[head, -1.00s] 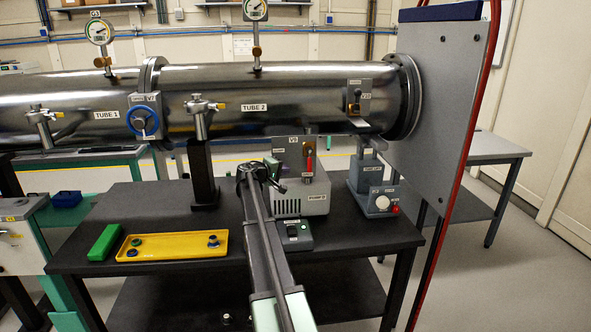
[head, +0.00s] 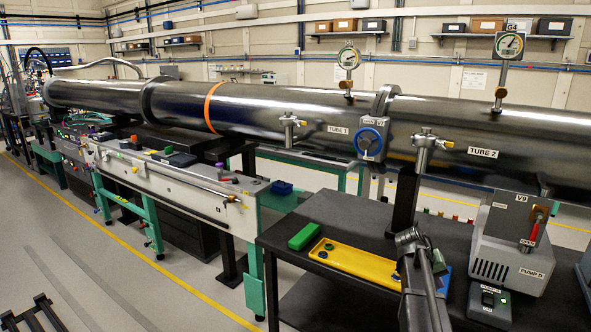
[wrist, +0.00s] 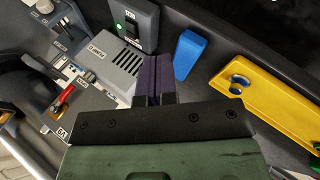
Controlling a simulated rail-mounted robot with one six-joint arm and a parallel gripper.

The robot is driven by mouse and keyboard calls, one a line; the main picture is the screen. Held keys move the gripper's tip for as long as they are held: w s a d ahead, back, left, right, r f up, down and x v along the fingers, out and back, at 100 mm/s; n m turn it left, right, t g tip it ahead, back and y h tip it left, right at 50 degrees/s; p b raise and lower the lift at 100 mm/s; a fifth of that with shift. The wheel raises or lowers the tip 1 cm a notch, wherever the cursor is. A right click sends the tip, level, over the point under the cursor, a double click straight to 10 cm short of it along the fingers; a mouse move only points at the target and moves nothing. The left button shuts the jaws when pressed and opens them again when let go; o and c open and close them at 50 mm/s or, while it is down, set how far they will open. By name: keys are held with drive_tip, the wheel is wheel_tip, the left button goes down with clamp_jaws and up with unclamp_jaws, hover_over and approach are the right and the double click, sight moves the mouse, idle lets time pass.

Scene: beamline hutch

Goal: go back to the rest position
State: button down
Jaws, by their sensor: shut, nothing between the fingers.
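My gripper (head: 410,240) is in front of the post under the tubes, near the right end of the yellow tray, in the head view. In the wrist view its dark fingers (wrist: 154,70) are together with nothing between them. They appear above the bench beside the grey pump box (wrist: 118,62). My own arm hides part of the bench and of the tray's right end in the head view.
The yellow tray (head: 345,262) holds small round parts. A green block (head: 304,236) lies left of it and a blue block (wrist: 189,53) right of it. The pump (head: 513,248) and a switch box (head: 488,302) stand right. Steel tubes (head: 270,108) run above the bench.

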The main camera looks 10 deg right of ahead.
drive_tip(key=s+a+n+y+p, duration=0.1)
drive_tip(key=s+a, duration=0.3)
drive_tip(key=a, duration=0.8)
drive_tip(key=s+a+r+n+t+y+p, duration=0.1)
drive_tip(key=s+a, duration=0.4)
drive_tip(key=a, duration=0.7)
drive_tip(key=s+a+r+n+y+p, duration=0.1)
drive_tip(key=s+a+y, duration=0.3)
drive_tip(key=a, duration=0.8)
drive_tip(key=shift+s+a+n+t+y+p, duration=0.15)
drive_tip(key=shift+a+n+t+y+p, duration=0.2)
drive_tip(key=shift+n+y+p, duration=0.4)
